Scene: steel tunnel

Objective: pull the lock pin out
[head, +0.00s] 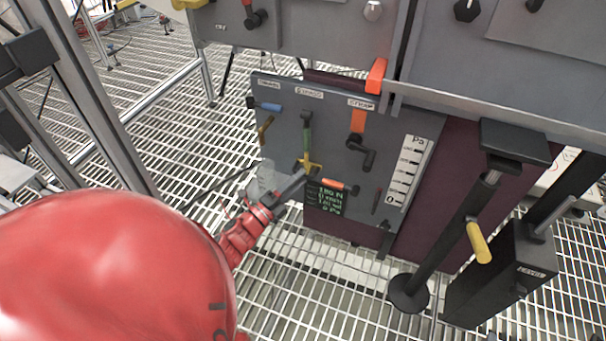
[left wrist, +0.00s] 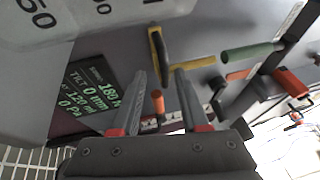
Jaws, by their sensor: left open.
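An orange-tipped handle (left wrist: 158,102) shows in the gap, farther back. Whether the fingers touch the yellow handle is not clear. My right gripper is not in view.
The panel also carries a blue handle (head: 268,106), an orange handle (head: 336,184), a black crank (head: 362,153) and a green-text display (head: 325,197). A black post with a yellow grip (head: 478,242) stands at right. Open grating lies in front of the panel.

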